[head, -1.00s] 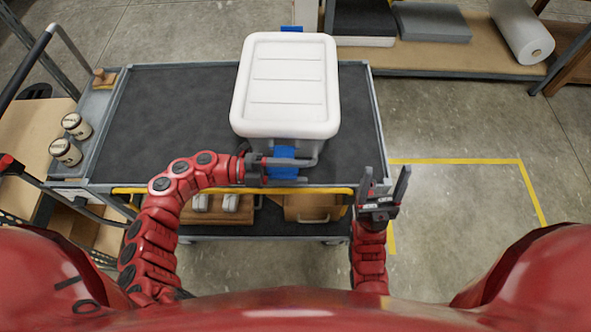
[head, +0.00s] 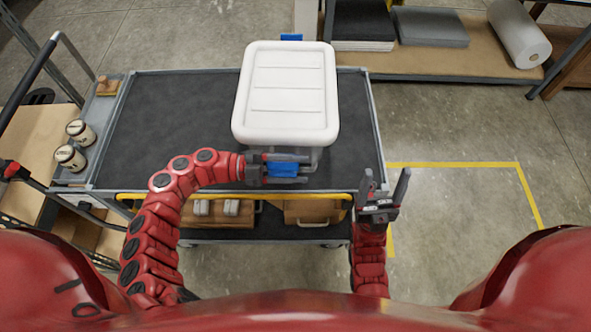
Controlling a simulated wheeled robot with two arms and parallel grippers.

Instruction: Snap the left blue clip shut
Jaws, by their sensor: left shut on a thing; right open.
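A bin with a white lid (head: 286,92) stands on the cart's dark top. One blue clip (head: 284,170) is on its near side, and another blue clip (head: 291,37) shows beyond its far edge. The pictures do not show which of them counts as left. My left gripper (head: 309,169) reaches in from the left at the near side. Its two fingers lie along the near clip's upper and lower edges, shut on it. Whether this clip is latched cannot be told. My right gripper (head: 385,188) is open and empty, fingers pointing up, right of the cart's near corner.
The cart (head: 165,120) has clear top space left of the bin. A yellow bar (head: 330,196) runs along the near edge, with a wooden box (head: 312,211) below. A shelf with foam and a roll (head: 520,33) is at back right.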

